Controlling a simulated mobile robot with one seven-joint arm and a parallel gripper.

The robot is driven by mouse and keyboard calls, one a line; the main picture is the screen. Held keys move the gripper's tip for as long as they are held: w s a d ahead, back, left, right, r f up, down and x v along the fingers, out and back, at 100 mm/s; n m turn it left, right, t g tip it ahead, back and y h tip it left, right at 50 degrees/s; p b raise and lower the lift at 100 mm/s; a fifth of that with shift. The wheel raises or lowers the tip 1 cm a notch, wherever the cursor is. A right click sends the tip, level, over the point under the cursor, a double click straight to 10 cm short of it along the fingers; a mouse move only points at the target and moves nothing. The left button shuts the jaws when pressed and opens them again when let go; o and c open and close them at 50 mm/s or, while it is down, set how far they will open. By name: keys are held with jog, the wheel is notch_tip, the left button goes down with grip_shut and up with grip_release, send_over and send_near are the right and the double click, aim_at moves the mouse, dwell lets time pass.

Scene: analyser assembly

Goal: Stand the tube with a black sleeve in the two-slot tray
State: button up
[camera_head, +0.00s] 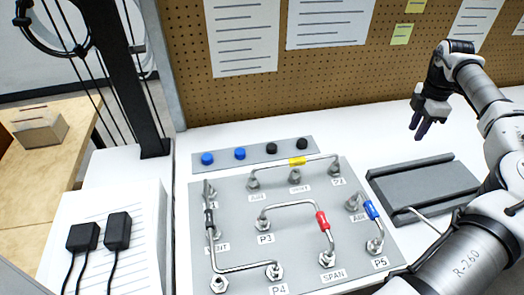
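The tube with a black sleeve (209,222) is a bent silver tube at the left of the grey panel (300,190). It runs down the panel's left side, bends, and reaches the P4 fitting (275,271); I cannot tell how its ends are seated. The dark grey tray (399,177) with raised edges lies right of the panel. A silver bent tube (428,219) shows at its front, partly hidden by my arm. My gripper (419,127) is above the tray's back, fingers pointing down, slightly apart, holding nothing visible. It is far from the black-sleeved tube.
Tubes with yellow (298,161), red (322,220) and blue (371,210) sleeves stand on the panel. A strip with blue and black caps (254,152) lies behind it. A pegboard (320,75) closes the back. My arm covers the right front.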

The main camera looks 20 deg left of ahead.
jog(key=s+a+n+b, duration=0.8)
jog(key=s+a+n, duration=0.1)
jog(key=s+a, duration=0.8)
jog(key=n, duration=1.3)
send_over(209, 217)
jog(key=shift+s+a+f+p, duration=0.1)
jog(key=shift+s+a+p, duration=0.1)
jog(key=shift+p, duration=0.2)
jog(key=shift+m, duration=0.3)
jog(key=f+b, duration=0.5)
jog(key=shift+w+d+f+b, duration=0.15)
jog(key=shift+w+f+b, duration=0.05)
jog(key=shift+f+b, duration=0.6)
jog(key=shift+b, duration=0.05)
grip_shut()
